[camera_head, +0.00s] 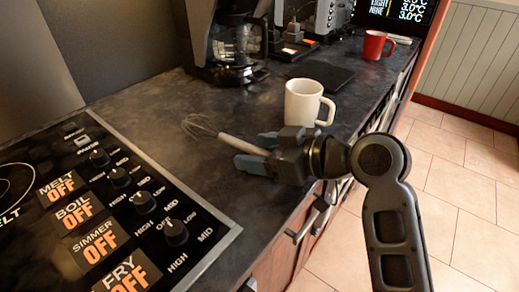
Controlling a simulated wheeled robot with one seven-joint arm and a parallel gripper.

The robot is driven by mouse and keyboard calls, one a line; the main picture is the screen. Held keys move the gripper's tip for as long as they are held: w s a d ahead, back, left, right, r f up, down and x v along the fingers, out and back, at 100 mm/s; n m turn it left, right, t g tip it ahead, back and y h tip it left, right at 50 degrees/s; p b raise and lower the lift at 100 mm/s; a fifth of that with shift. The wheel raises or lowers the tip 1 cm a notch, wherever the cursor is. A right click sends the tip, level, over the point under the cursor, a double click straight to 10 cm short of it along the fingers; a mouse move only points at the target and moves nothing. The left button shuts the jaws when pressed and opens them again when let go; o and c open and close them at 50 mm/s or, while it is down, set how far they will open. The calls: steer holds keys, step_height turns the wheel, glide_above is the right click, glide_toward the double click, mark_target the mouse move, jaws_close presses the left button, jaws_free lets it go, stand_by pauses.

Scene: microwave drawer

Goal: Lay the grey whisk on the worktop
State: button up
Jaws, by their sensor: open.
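The grey whisk (236,143) is over the dark worktop (168,107), with its wire head pointing left toward the hob. It looks to be lying on the surface, though a small gap beneath it would be hard to see. My gripper (252,150) is at the handle end, low over the worktop near its front edge. Its two blue-grey fingers are open, one on each side of the handle. The far end of the handle is hidden between the fingers and the gripper body.
A white mug (303,103) stands just behind my gripper. A black hob (100,205) with knobs is at the left. A coffee maker (235,45), a dark flat mat (322,77) and a red mug (374,46) are farther back. Clear worktop lies left of the whisk.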

steer(key=o, duration=0.6)
steer(key=shift+c, duration=0.2)
